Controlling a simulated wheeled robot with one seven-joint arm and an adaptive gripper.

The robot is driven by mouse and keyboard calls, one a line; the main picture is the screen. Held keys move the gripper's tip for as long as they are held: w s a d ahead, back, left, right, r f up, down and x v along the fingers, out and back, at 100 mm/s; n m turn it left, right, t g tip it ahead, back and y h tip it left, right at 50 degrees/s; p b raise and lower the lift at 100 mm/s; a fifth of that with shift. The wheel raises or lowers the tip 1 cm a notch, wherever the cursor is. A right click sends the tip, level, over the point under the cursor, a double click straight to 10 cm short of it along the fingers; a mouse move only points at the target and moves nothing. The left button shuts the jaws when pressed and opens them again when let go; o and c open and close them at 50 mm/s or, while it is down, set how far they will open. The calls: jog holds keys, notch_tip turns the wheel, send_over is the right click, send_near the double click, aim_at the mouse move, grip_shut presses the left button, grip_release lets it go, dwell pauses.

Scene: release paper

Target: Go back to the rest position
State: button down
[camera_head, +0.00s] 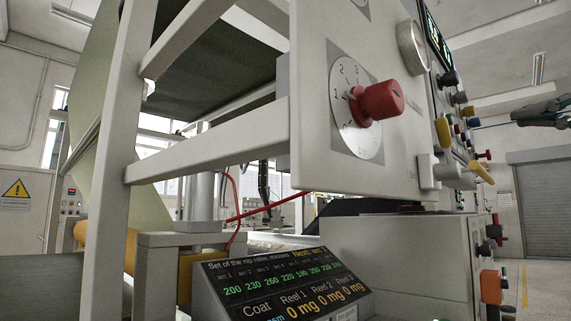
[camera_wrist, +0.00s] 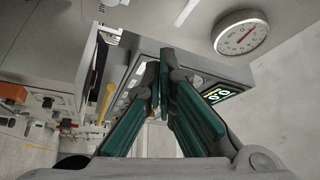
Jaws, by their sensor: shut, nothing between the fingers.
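My gripper (camera_wrist: 159,85) fills the lower middle of the wrist view. Its two green-padded fingers run up the picture and come together at their tips, with nothing held between them. In the head view my gripper (camera_head: 530,116) shows at the right edge, dark and partly cut off by the frame. It is in the air to the right of the machine's control panel, and looks apart from it.
The machine's pale panel (camera_head: 318,108) carries a red knob (camera_head: 382,100) on a numbered dial. Several knobs and yellow levers (camera_head: 481,173) stick out on its right side. A round gauge (camera_wrist: 241,35) and a lit display (camera_wrist: 222,92) are beyond my fingers. A grey shutter (camera_head: 545,205) stands behind.

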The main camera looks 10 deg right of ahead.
jog(key=shift+s+f, duration=0.1)
jog(key=shift+s, duration=0.2)
dwell(0.4)
jog(key=a+f+n+g+y, duration=0.25)
jog(key=a+f+g, duration=0.25)
jog(key=a+f, duration=0.6)
jog(key=a+f+n+g+y, duration=0.1)
jog(key=a+f+n+g, duration=0.45)
jog(key=f, duration=0.75)
jog(key=s+a+f+n+g+h, duration=0.1)
jog(key=s+a+f+g, duration=0.2)
jog(key=f, duration=0.4)
jog(key=s+a+f+g+h, duration=0.1)
jog(key=s+a+f+g, duration=0.25)
jog(key=f, duration=0.25)
jog(key=s+d+f+n+g+h, duration=0.25)
jog(key=s+d+f+h, duration=0.2)
jog(key=s+f, duration=0.5)
notch_tip(320, 180, up, 32)
jog(key=w+t+p, duration=0.1)
jog(key=t+p, duration=0.2)
jog(key=p, duration=2.6)
jog(key=shift+a+f+t+h+p, duration=0.25)
jog(key=shift+a+t+h+p, duration=0.05)
jog(key=shift+a+t+p, duration=0.05)
